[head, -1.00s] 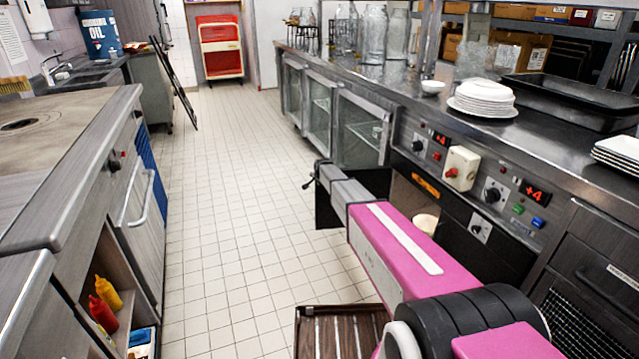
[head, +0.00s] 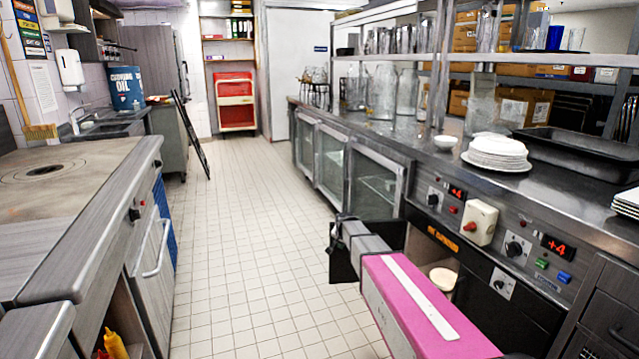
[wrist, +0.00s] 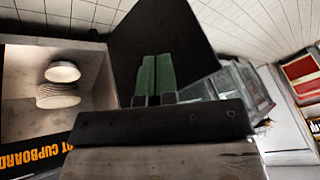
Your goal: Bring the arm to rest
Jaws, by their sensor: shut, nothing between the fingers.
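My pink and grey arm reaches from the lower right to the open hot cupboard in the counter. My gripper (wrist: 155,80) shows green fingers close together in the wrist view, shut and empty. In the head view my arm's end hides the fingertips. A black panel (wrist: 190,40), which looks like the cupboard's open door, stands just beyond the fingers; it also shows in the head view (head: 342,266). I cannot tell whether the fingers touch it. The open cupboard (wrist: 22,95) is left of the gripper in the wrist view, with pale stacked dishes (wrist: 60,90) inside.
The steel counter (head: 430,165) runs along the right, with a plate stack (head: 497,153), a small bowl (head: 445,142) and a black tray (head: 580,150). A cooking range (head: 80,170) stands on the left. The tiled aisle floor (head: 240,230) is clear.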

